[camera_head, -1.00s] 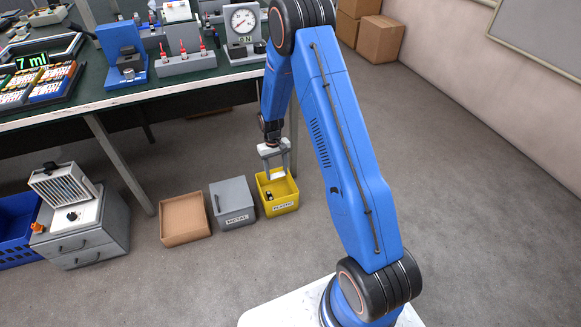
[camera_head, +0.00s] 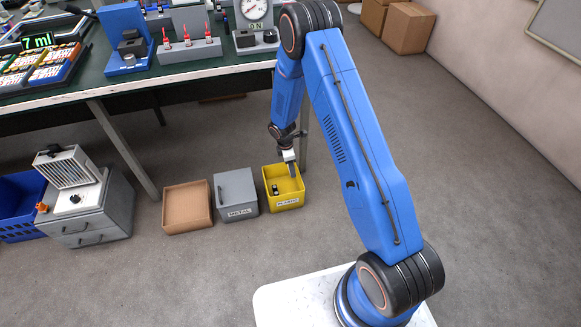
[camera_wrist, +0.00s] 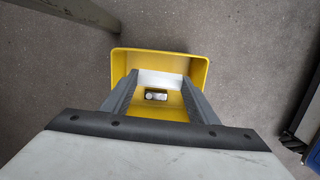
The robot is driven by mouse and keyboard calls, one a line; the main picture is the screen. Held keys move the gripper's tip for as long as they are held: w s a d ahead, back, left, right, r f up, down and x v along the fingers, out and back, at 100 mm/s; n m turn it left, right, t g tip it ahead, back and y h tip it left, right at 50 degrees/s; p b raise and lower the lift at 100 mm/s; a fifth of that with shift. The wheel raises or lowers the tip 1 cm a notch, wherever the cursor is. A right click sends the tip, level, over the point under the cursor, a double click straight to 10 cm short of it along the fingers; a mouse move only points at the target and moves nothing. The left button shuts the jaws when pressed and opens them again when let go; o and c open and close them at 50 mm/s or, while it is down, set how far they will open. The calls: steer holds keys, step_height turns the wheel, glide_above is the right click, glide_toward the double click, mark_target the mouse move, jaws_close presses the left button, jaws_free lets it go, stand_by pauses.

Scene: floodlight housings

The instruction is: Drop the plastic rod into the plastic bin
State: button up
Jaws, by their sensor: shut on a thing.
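My gripper (camera_head: 291,168) points down over the yellow plastic bin (camera_head: 284,204), with its fingertips at about the rim in the head view. In the wrist view the two fingers of my gripper (camera_wrist: 160,82) stand well apart, with a pale whitish piece, the plastic rod (camera_wrist: 160,77), spanning between their tips. The rod cannot be made out in the head view. The bin also shows in the wrist view (camera_wrist: 198,66), framing the fingertips. A small dark and silvery object (camera_wrist: 156,95) lies on its floor.
A grey drawer unit (camera_head: 90,222) with a heater is further left. The floor to the right is clear.

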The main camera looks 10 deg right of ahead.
steer(key=shift+a+f+n, duration=0.25)
steer(key=shift+n, duration=0.05)
steer(key=shift+f, duration=6.75)
steer(key=o, duration=1.1)
steer(key=shift+r, duration=6.5)
